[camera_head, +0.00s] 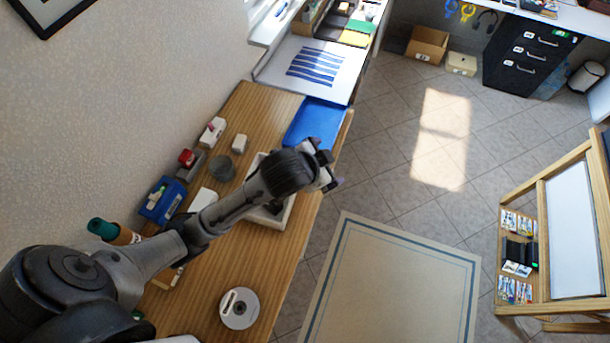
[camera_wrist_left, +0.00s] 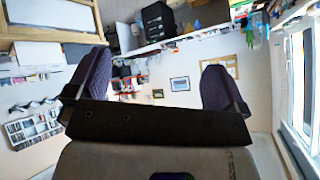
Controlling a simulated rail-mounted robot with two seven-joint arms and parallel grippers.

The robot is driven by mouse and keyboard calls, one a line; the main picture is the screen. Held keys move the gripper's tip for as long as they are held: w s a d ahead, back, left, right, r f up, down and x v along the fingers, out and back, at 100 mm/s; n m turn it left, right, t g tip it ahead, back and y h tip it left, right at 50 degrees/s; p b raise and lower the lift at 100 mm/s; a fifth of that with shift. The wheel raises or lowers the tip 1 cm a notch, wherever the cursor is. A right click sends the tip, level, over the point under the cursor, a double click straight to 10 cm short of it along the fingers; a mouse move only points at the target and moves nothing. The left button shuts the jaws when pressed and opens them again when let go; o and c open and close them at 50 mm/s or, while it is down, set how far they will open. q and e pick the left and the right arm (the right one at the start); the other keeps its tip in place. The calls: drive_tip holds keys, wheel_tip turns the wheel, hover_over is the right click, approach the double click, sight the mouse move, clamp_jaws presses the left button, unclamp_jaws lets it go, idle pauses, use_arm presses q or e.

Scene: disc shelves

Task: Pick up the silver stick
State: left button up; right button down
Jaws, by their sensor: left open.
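I cannot pick out a silver stick for certain in either view. A round silver-white disc (camera_head: 239,309) with a small pale elongated shape on it lies near the front of the wooden desk (camera_head: 262,283). My left arm reaches over the desk from the left. Its gripper (camera_head: 333,168) is above the desk's right edge, well away from the disc. In the left wrist view the gripper (camera_wrist_left: 153,82) has its two dark fingers wide apart with nothing between them. That view looks out across the room, upside down. My right gripper does not show.
A white tray (camera_head: 285,217) lies partly hidden under my left arm. A blue case (camera_head: 162,200), a grey cup (camera_head: 221,168) and small boxes stand along the wall side. A blue tray (camera_head: 316,124) is at the desk's far end. The floor right of the desk is open.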

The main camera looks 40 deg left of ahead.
use_arm(q)
drive_tip(key=w+a+f+g+y+b, duration=0.1)
drive_tip(key=w+a+f+b, duration=0.2)
drive_tip(key=w+f+b, duration=0.3)
drive_tip(key=w+a+f+g+y+b, duration=0.1)
drive_tip(key=w+a+f+b, duration=0.25)
drive_tip(key=w+b, duration=0.4)
drive_tip(key=a+f+n+g+b, duration=0.2)
drive_tip(key=a+f, duration=0.1)
drive_tip(key=f, duration=0.3)
drive_tip(key=a+f+n+g+h+b, duration=0.1)
drive_tip(key=a+f+n+g+b, duration=0.1)
drive_tip(key=f, duration=0.4)
drive_tip(key=s+a+f+n+g+b, duration=0.1)
drive_tip(key=a+f+n+g, duration=0.2)
drive_tip(key=f, duration=0.4)
drive_tip(key=shift+a+n+h+b, duration=0.3)
drive_tip(key=shift+a+n+b, duration=0.1)
drive_tip(key=shift+a+n, duration=0.2)
drive_tip(key=shift+s+a+f+b, duration=0.15)
drive_tip(key=shift+f+b, duration=0.8)
drive_tip(key=shift+f, duration=1.65)
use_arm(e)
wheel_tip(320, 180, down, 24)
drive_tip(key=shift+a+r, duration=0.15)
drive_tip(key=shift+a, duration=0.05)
use_arm(q)
drive_tip(key=shift+c, duration=0.3)
